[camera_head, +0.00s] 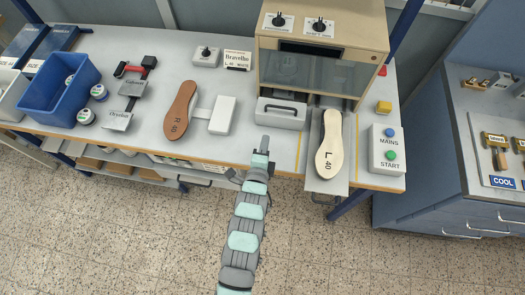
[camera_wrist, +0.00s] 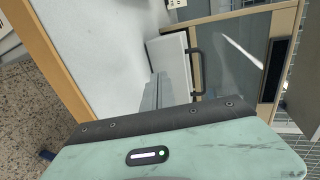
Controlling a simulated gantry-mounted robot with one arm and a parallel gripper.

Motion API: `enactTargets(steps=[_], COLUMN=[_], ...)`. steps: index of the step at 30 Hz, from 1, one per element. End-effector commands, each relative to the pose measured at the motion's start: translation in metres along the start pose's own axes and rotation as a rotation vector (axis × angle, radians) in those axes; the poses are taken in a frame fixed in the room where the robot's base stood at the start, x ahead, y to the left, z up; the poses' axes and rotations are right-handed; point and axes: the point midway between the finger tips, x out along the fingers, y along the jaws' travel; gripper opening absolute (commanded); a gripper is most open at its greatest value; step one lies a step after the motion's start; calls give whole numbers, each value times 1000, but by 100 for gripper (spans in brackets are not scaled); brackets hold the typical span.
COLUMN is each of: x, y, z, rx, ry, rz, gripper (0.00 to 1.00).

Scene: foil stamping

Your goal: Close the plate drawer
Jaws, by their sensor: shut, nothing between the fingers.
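My gripper (camera_head: 263,141) is shut and empty, over the table's front edge, in front of and slightly left of the drawer. In the wrist view my gripper (camera_wrist: 154,90) appears apart from the handle, though the exact gap is hard to judge.
A sliding tray (camera_head: 327,184) with a cream sole (camera_head: 329,145) extends past the table edge, right of the drawer. A white block (camera_head: 222,115) and a brown sole (camera_head: 181,110) lie left. A control box (camera_head: 389,150) stands right. The table before the drawer is clear.

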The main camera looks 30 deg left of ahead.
Motion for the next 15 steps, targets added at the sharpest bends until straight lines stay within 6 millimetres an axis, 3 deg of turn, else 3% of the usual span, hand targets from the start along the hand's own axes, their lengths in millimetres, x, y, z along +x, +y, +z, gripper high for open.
enactTargets(steps=[6,15], x=[34,57], y=[-6,-12], z=[1,0], rx=[-2,-2], ry=[-1,-1], rz=[-1,-1], gripper=[0,0])
